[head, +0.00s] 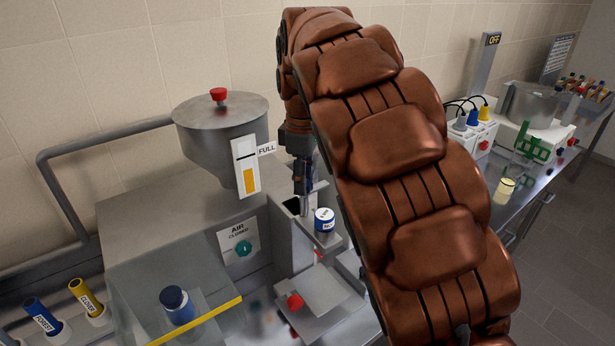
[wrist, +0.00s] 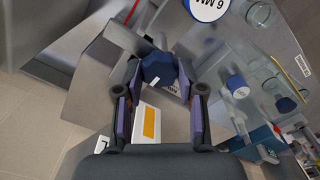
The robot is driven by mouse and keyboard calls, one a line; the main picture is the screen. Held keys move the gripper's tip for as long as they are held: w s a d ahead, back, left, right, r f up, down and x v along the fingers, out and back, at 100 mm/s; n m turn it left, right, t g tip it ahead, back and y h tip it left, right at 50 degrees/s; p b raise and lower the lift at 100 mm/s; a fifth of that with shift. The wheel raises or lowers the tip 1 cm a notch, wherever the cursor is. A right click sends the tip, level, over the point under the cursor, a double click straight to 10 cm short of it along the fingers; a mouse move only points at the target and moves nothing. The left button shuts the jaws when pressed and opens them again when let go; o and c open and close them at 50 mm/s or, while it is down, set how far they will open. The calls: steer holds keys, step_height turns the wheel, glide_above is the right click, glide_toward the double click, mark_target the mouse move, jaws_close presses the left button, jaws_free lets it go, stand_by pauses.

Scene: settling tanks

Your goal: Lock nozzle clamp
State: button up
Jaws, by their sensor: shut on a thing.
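My gripper (wrist: 159,76) has its purple-lined fingers closed on a dark blue, many-sided nozzle (wrist: 157,66) with a white label ending in "MM". In the head view my gripper (head: 303,195) points down over a grey block (head: 287,240) with a dark slot in its top; its fingertips are partly hidden there. A second nozzle (head: 325,218), blue with a white top, stands to the right of the slot; a white "6 MM" top (wrist: 207,8) shows in the wrist view. A red knob (head: 295,301) sits on a grey plate below the block. I cannot tell whether it is the clamp's handle.
A steel hopper (head: 220,125) with a "FULL" gauge (head: 246,166) stands left of my gripper. The machine's front has a green "AIR CLOSED" knob (head: 243,248). My arm hides the middle.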

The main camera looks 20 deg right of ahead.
steer(key=c, duration=0.3)
steer(key=shift+d, duration=0.2)
steer(key=shift+c, duration=0.3)
steer(key=shift+w, duration=0.1)
steer(key=shift+f+m+b, duration=0.1)
steer(key=shift+m+b, duration=0.2)
steer(key=shift+a+m+b, duration=0.1)
steer(key=shift+m+b, duration=1.05)
steer(key=shift+m, duration=0.05)
steer(key=m+b, duration=0.2)
steer(key=m, duration=0.2)
steer(key=shift+m, duration=0.3)
steer(key=m+b, duration=0.1)
steer(key=m, duration=0.4)
steer(key=shift+m, duration=0.3)
steer(key=m, duration=0.4)
steer(key=shift+a+m+b, duration=0.1)
steer(key=shift+m+b, duration=0.2)
